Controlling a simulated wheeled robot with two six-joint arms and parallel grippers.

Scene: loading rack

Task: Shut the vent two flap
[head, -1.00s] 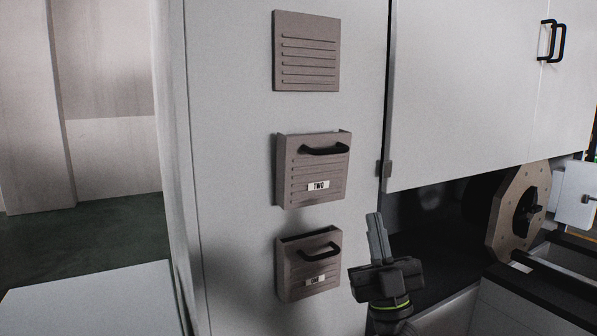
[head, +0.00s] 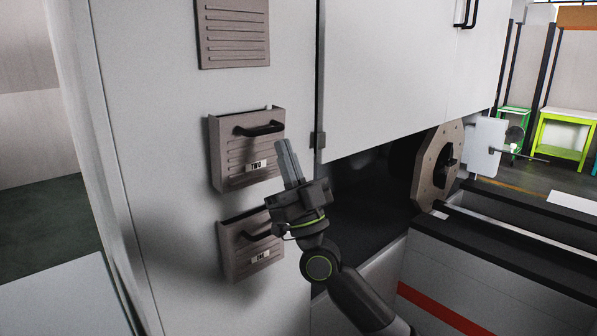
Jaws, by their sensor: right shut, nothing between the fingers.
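The vent two flap (head: 232,172) is a brown-grey louvred panel with a black bar handle and a label reading TWO. It is tilted out from the white cabinet wall, with a gap along its top. My right gripper (head: 287,158) is shut and empty, with its fingers pointing up beside the flap's lower right edge in the picture. I cannot tell whether it touches the flap. My left gripper is not in view.
A similar flap (head: 240,262) below is also tilted out, partly covered by my right gripper. A flat louvred panel (head: 233,35) sits above. A white cabinet door (head: 410,70) and a dark recess with a wooden reel flange (head: 425,180) lie to the right.

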